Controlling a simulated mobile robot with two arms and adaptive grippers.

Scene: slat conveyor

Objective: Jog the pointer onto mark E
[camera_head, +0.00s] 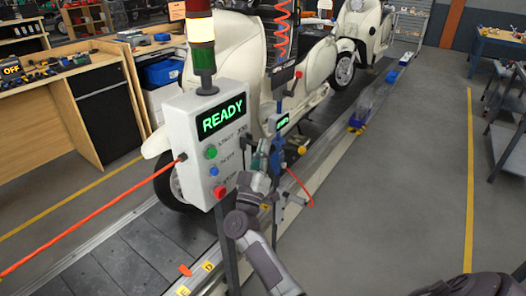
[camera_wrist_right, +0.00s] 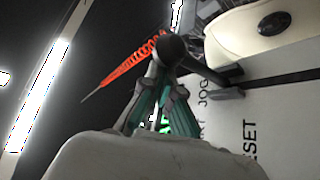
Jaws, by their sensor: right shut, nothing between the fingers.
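The grey control box (camera_head: 203,137) shows a lit green READY display (camera_head: 221,117). Below it are a green button (camera_head: 211,152), a blue button (camera_head: 214,171) and a red button (camera_head: 219,191). My right gripper (camera_head: 262,155) is just right of the box, apart from its buttons as far as I can tell. In the right wrist view its teal fingers (camera_wrist_right: 165,62) come together, empty, beside the box's JOG and RESET lettering. An orange pointer (camera_head: 185,270) is at the conveyor's near edge, close to yellow marks E (camera_head: 183,291) and D (camera_head: 208,266). My left gripper is out of view.
Cream scooters (camera_head: 229,50) stand on the dark slat conveyor (camera_head: 125,243) behind the box. A red cable (camera_head: 90,232) runs left from the box. A blue tool (camera_head: 276,150) hangs close to my right gripper.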

